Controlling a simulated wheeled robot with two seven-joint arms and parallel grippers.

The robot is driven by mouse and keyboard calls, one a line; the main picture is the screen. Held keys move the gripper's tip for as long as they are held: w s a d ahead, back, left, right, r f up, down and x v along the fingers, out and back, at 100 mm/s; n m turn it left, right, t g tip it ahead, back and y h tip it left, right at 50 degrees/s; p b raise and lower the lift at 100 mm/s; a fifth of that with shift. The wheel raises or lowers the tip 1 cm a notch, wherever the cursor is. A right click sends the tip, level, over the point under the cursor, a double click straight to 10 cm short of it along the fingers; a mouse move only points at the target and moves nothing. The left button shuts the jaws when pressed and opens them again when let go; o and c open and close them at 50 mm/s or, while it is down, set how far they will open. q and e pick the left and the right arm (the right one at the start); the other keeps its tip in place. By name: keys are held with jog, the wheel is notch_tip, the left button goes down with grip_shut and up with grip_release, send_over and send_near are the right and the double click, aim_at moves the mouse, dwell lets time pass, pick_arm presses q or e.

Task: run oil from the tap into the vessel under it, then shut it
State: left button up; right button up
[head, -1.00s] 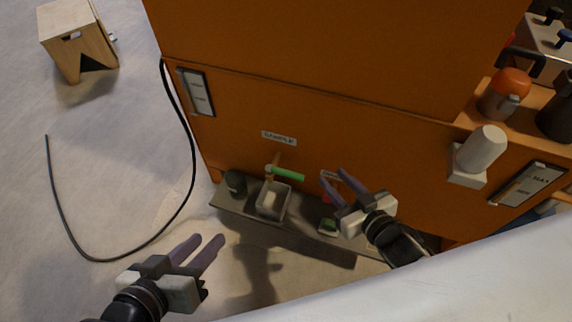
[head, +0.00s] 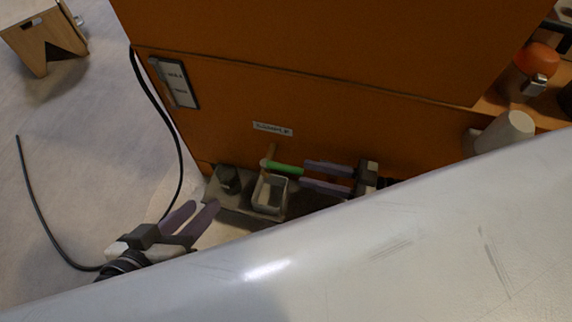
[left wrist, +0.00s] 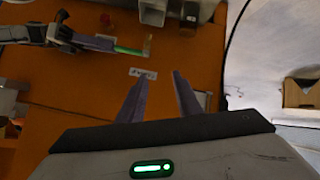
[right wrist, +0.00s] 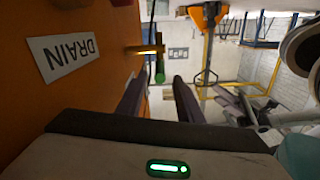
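The tap (head: 267,160) is a brass spout on the orange wall, with a green lever handle (head: 283,168) pointing right. A grey rectangular vessel (head: 284,205) stands under it on a shelf; I cannot tell whether oil is in it. My right gripper (head: 304,174) is open, its fingertips at the free end of the handle. In the right wrist view, the green handle (right wrist: 160,72) lies just beyond and between the spread fingertips. My left gripper (head: 204,206) is open and empty, left of the vessel and nearer to me. The handle also shows in the left wrist view (left wrist: 128,50).
A dark container (head: 228,179) stands left of the vessel on the shelf (head: 235,204). A label (head: 272,129) is above the tap. A DRAIN label (right wrist: 62,58) is on the wall near my right gripper. A black hose (head: 165,110) hangs at left.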

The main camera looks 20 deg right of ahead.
aim_at(270, 164)
jog(key=b+x, duration=0.1)
jog(key=x, duration=0.6)
grip_shut()
